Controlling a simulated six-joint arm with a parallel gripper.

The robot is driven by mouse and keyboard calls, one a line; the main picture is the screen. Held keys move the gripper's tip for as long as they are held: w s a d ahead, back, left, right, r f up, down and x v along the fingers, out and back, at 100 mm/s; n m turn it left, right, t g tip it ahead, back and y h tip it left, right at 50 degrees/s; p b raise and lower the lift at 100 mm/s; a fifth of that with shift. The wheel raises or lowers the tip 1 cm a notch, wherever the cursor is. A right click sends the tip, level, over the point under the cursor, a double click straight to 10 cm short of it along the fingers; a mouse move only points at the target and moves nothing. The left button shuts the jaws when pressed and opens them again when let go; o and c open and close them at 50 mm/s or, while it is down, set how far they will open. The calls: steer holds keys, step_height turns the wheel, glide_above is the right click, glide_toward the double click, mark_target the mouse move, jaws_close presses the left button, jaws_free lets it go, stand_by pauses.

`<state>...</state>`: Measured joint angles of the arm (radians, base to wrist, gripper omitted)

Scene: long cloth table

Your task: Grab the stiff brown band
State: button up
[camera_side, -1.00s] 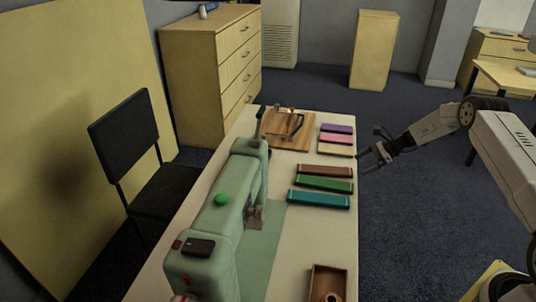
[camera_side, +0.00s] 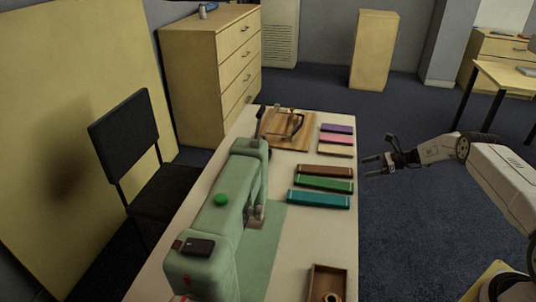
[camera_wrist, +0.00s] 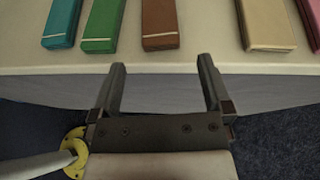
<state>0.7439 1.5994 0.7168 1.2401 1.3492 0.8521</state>
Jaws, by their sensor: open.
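The brown band (camera_side: 325,171) lies flat on the table, above the green band (camera_side: 324,185) and the teal band (camera_side: 319,200) in the side view. In the wrist view the brown band (camera_wrist: 160,22) is at the top, a little left of centre, with a pale stripe across its near end. My gripper (camera_side: 372,166) is open and empty, off the table's right edge and apart from the brown band. In the wrist view my gripper's fingers (camera_wrist: 163,72) are spread below the brown band, over the table's edge.
Purple, pink and tan pieces (camera_side: 336,150) lie farther back. A tan piece (camera_wrist: 268,25) is right of the brown band in the wrist view. A green sewing machine (camera_side: 220,215), a wooden board (camera_side: 287,130) and a small wooden tray (camera_side: 327,270) are also on the table.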

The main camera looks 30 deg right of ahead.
mark_target(352, 171)
steer(key=shift+w+a+f, duration=0.1)
steer(key=shift+w+a, duration=0.05)
steer(key=shift+x, duration=2.55)
steer(key=c, duration=1.3)
steer(key=shift+o, duration=0.2)
